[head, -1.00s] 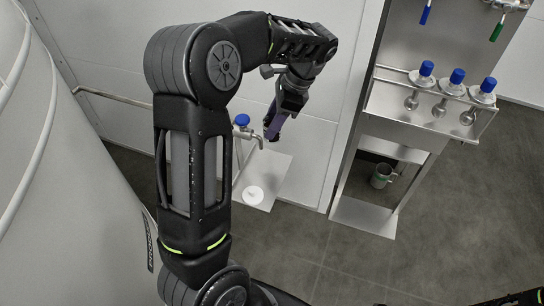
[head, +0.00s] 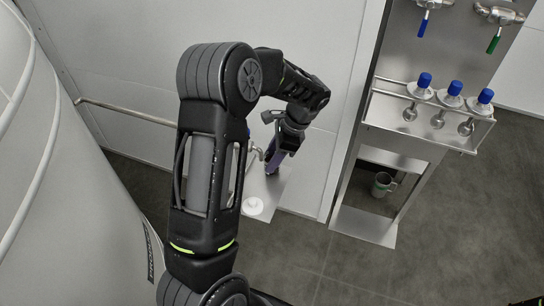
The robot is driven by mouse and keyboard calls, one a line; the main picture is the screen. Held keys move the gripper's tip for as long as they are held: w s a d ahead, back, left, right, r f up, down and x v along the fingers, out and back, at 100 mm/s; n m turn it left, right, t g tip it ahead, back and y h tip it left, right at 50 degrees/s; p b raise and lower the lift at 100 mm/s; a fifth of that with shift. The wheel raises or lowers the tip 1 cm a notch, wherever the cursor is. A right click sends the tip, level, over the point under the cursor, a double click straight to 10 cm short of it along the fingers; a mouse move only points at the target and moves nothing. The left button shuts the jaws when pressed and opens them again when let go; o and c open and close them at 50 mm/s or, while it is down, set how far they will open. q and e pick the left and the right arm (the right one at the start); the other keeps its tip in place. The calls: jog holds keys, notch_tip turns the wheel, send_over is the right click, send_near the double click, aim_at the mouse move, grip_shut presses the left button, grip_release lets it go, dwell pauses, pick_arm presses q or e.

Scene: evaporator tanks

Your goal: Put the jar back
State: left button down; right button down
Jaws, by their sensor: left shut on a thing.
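My left gripper (head: 271,165) points down over a small metal shelf (head: 270,190) by the wall, near a tap (head: 256,153). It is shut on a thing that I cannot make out. A round white object (head: 253,206), a small jar or a lid, sits near the shelf's front edge, below and apart from the gripper. Several clear bottles with blue caps stand in a metal rack on the right, among them one (head: 420,87), a middle one (head: 451,95) and one at the right end (head: 480,101). I cannot tell which is the task's jar.
A grey-green mug (head: 382,184) stands low inside the steel stand (head: 365,223). Blue (head: 423,28) and green (head: 494,40) tap handles hang above the rack. A large pale tank (head: 75,200) fills the left.

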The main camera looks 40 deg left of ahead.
pick_arm(q)
jog(key=shift+f, duration=0.2)
jog(key=c, duration=0.8)
grip_release()
jog(key=v, duration=1.2)
